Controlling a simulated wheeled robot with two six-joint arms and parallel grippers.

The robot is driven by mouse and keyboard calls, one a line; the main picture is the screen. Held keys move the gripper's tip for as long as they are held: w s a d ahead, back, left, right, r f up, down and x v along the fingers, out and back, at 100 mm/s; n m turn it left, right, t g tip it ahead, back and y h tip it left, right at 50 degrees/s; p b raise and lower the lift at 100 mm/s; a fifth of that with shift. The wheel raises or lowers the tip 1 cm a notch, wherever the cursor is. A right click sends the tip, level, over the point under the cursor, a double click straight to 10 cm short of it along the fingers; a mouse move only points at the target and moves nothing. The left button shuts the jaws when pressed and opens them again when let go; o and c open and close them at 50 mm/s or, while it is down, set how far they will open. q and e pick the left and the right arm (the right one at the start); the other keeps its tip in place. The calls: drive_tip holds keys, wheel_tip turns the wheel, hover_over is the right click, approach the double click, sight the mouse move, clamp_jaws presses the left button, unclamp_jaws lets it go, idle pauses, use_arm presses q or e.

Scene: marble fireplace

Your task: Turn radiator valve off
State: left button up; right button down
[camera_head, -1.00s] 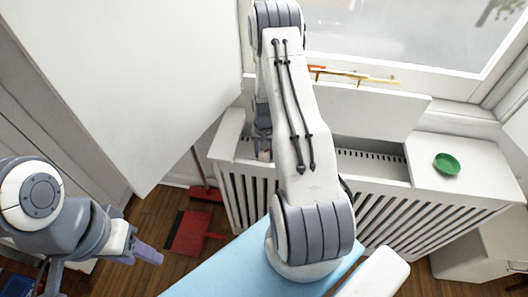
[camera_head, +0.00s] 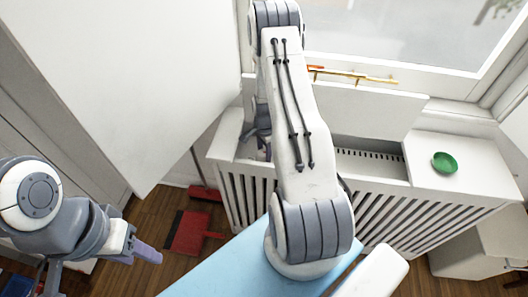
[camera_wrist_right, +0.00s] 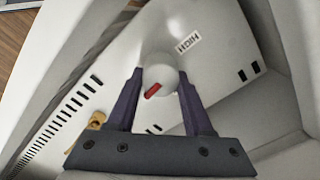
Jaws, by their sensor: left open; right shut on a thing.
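The radiator valve is a round white knob (camera_wrist_right: 160,68) with a red mark on its face, inside the radiator cover's opening. In the right wrist view my right gripper (camera_wrist_right: 160,82) has its two purple fingers on either side of the knob and is shut on it. A small label reading HIGH (camera_wrist_right: 187,46) shows beside the knob. In the head view my right gripper (camera_head: 262,143) is down in the left end of the opening, partly hidden by my arm, and the knob cannot be made out. My left gripper (camera_head: 148,254) is open and empty at the lower left, away from the radiator.
The white slatted radiator cover (camera_head: 385,218) has a raised lid (camera_head: 375,108) behind its opening. A green dish (camera_head: 445,163) sits on its right end. A large white panel (camera_head: 130,80) stands at left. A red dustpan (camera_head: 187,232) lies on the floor.

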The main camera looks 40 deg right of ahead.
drive_tip(key=shift+w+d+r+m, duration=0.1)
drive_tip(key=shift+d+m, duration=0.05)
drive_tip(key=shift+m, duration=0.75)
drive_tip(key=shift+c, duration=2.1)
unclamp_jaws()
drive_tip(key=shift+o, duration=0.6)
wheel_tip(320, 180, up, 10)
drive_tip(key=shift+r, duration=0.2)
